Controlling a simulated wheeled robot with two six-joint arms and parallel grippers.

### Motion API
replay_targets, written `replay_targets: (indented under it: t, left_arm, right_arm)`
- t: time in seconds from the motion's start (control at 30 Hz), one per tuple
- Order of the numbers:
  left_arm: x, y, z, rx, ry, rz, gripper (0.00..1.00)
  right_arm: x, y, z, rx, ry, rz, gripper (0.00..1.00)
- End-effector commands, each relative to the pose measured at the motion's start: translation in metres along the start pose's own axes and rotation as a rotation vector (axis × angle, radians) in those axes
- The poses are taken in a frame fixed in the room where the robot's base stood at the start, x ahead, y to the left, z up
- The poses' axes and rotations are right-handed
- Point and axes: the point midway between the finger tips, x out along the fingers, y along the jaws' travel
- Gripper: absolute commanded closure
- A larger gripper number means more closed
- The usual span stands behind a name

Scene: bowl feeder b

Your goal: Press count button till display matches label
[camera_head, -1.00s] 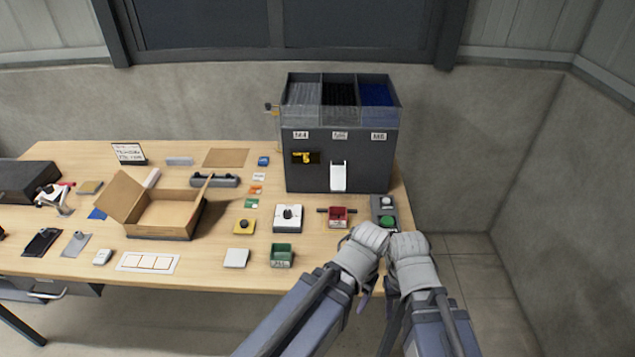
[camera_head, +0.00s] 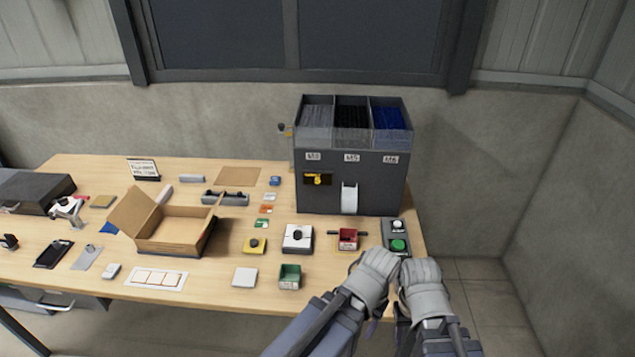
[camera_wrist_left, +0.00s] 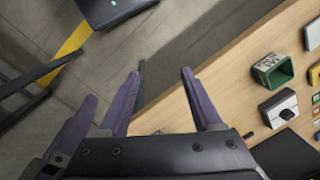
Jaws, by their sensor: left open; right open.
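The dark feeder (camera_head: 351,188) stands at the table's back right, with three labelled compartments on top. Its small display (camera_head: 317,180) shows a yellow 5. A button box (camera_head: 396,237) sits right of the feeder's front, with a white button (camera_head: 397,224) and a green button (camera_head: 398,245). A green bin (camera_head: 290,277) at the front edge has a label too small to read. My left gripper (camera_wrist_left: 160,73) is open and empty in the wrist view. My right gripper (camera_head: 424,268) is just below the button box in the picture; its fingertips are largely hidden.
A red bin (camera_head: 348,239) is below the feeder's white chute (camera_head: 349,199). A white block with a black knob (camera_head: 298,238) sits left of it. An open cardboard box (camera_head: 175,238) stands mid-table. A wall is close on the right.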

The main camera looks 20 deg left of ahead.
Motion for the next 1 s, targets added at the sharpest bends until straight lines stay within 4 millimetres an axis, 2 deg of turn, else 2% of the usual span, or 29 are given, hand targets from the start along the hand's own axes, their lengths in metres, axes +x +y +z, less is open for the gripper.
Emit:
replay_targets:
  t: [0.07, 0.57, 1.0]
  left_arm:
    - [0.0, 0.0, 0.0, 0.0, 0.0, 0.0, 0.44]
    - [0.0, 0.0, 0.0, 0.0, 0.0, 0.0, 1.0]
    - [0.0, 0.0, 0.0, 0.0, 0.0, 0.0, 1.0]
  right_arm:
    - [0.0, 0.0, 0.0, 0.0, 0.0, 0.0, 0.5]
    - [0.0, 0.0, 0.0, 0.0, 0.0, 0.0, 0.5]
    - [0.0, 0.0, 0.0, 0.0, 0.0, 0.0, 0.5]
